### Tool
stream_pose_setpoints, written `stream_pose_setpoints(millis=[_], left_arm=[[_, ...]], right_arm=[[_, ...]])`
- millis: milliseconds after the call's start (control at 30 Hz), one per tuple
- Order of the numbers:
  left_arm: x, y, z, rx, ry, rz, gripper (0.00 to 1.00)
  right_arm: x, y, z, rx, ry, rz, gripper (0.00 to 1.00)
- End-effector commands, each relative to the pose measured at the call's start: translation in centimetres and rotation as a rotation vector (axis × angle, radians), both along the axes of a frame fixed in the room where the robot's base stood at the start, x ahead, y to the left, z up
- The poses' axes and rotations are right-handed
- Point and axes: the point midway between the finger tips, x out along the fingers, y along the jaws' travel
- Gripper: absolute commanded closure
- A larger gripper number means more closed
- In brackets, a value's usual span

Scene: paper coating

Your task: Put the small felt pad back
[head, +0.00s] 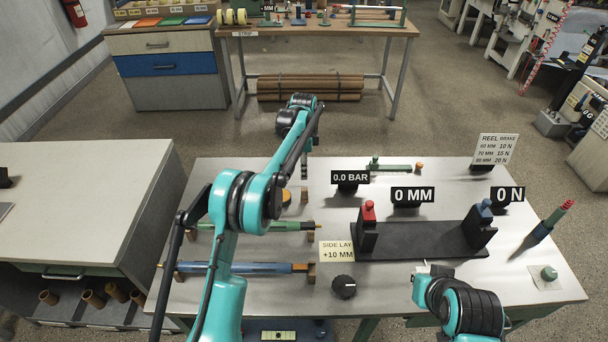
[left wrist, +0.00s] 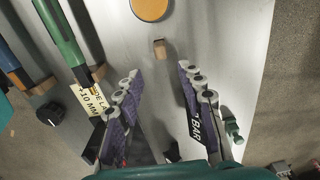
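No item can be told for certain as the small felt pad. An orange-yellow disc (left wrist: 148,8) lies on the table at the top of the left wrist view, and part of it shows in the head view (head: 287,197). A small tan block (left wrist: 160,47) stands just past my left fingertips. A green round piece sits on a pale square plate (head: 541,283) at the table's front right. My left gripper (left wrist: 158,72) is open above the table, with nothing held between its fingers; it hangs down in the head view (head: 304,172). My right gripper does not show; only my right arm does.
A green rod (head: 262,226) and a blue rod (head: 243,268) lie on supports at the left. A black fixture (head: 420,240) with red and blue knobs stands at centre right. A black dial (head: 344,287) and a 0.0 BAR sign (head: 350,178) stand nearby.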

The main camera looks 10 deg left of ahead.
Motion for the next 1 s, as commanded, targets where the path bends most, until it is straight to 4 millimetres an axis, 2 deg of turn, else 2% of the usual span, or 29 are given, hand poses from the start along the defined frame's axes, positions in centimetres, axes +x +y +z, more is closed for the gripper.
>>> stream_pose_setpoints(millis=[167,267,367,500,567,700,867,1000], left_arm=[[-0.5,0.1,2.1,-0.001,-0.011,0.027,0.62],[-1.9,0.3,4.6,-0.004,-0.043,0.097,0.62],[-4.4,0.6,8.1,-0.014,-0.095,0.211,0.62],[-9.1,1.0,12.4,-0.041,-0.173,0.394,0.62],[-11.4,1.2,13.8,-0.058,-0.205,0.471,0.62],[-17.2,1.6,16.1,-0.105,-0.281,0.649,0.62],[-24.1,2.0,16.7,-0.176,-0.359,0.849,0.62],[-30.1,2.2,15.6,-0.253,-0.421,1.021,0.62]], right_arm=[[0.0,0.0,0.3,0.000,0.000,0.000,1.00],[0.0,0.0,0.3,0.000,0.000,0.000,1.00],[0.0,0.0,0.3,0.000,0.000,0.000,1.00],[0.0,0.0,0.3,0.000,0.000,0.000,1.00],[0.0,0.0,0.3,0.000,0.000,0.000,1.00],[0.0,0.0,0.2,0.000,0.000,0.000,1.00],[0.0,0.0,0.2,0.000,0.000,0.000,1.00],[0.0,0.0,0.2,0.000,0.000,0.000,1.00]])
